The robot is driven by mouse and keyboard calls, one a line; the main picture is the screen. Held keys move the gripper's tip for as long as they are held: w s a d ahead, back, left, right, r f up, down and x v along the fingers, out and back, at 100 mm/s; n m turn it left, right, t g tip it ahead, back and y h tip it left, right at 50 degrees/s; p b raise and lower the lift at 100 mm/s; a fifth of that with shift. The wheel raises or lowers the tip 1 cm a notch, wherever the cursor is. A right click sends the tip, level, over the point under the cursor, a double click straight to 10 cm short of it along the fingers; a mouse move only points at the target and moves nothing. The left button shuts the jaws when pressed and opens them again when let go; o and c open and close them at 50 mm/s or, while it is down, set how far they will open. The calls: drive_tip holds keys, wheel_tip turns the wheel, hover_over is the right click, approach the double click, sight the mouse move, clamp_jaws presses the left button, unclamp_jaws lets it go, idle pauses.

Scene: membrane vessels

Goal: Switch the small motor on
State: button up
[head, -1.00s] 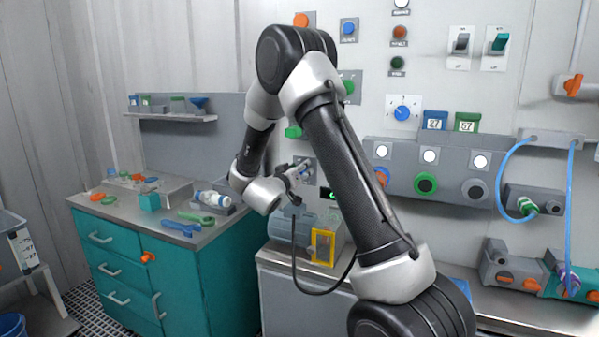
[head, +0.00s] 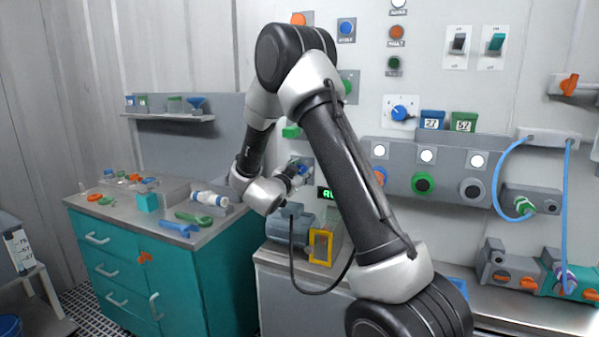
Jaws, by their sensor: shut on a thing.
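The small grey-blue motor (head: 287,228) stands on the bench, with a yellow-framed guard (head: 320,247) at its right. Above it on the wall is a small grey switch plate (head: 309,161) with a blue knob (head: 303,170). My gripper (head: 298,172) is at this plate, shut on the blue knob; its fingers and part of the knob are small and hard to make out. A small dark display (head: 325,193) just below right shows green letters that begin "RU"; my arm hides the rest.
A teal cabinet (head: 227,270) with tools on top stands to the left. On the wall to the right are a blue rotary knob (head: 400,113), two rocker switches (head: 458,45) and a grey panel (head: 450,180) with lamps. Blue hoses (head: 565,200) hang at far right.

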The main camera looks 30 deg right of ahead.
drive_tip(key=shift+f+m, duration=0.1)
drive_tip(key=shift+m, duration=0.3)
drive_tip(key=o, duration=0.9)
drive_tip(key=shift+s+a, duration=0.1)
drive_tip(key=v, duration=1.1)
drive_tip(key=shift+s+a, duration=0.3)
